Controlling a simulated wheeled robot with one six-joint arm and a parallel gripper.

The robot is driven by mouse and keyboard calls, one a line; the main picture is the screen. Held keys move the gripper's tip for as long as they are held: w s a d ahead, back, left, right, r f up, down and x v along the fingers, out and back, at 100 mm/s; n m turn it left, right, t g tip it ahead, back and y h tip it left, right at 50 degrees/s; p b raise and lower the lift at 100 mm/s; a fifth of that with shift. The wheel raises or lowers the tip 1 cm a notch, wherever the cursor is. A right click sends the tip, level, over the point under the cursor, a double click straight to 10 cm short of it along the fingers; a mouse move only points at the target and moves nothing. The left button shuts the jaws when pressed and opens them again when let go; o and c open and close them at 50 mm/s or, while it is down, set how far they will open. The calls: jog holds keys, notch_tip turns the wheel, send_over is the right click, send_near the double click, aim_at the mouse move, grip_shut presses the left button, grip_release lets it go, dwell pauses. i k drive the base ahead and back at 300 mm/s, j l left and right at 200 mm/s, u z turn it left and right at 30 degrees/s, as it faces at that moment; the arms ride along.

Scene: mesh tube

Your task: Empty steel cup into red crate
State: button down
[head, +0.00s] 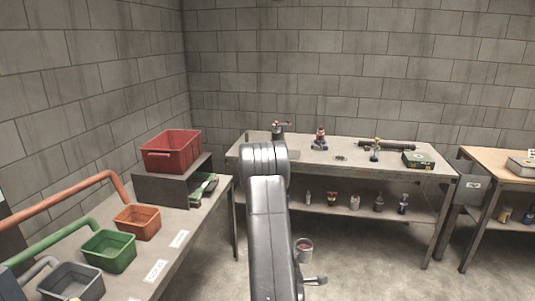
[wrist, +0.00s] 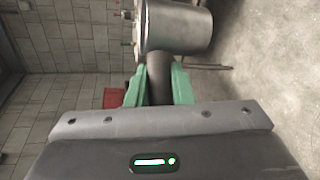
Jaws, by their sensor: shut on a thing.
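The steel cup (wrist: 178,25) is a shiny metal cylinder at the top of the wrist view, which is turned on its side. My gripper (wrist: 158,82) is shut on the cup's dark handle with its green fingers. In the head view the cup (head: 305,249) shows low, just right of my arm. It looks upright, with something reddish inside, too small to make out. My gripper is hidden behind my arm there. The red crate (head: 171,151) stands at the left on a grey raised stand; part of it shows behind a finger in the wrist view (wrist: 114,97).
Orange (head: 138,222), green (head: 109,250) and grey (head: 70,282) bins line the left bench (head: 188,252), with coloured pipes beside them. A back table (head: 310,152) carries several small objects, with bottles on its shelf. The floor between is open.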

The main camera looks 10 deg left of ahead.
aim_at(172, 152)
jog(key=i+l+u, duration=0.1)
jog(key=i, duration=1.5)
jog(key=i+l+u, duration=0.1)
jog(key=i+u, duration=0.3)
jog(key=i+l+u, duration=1.2)
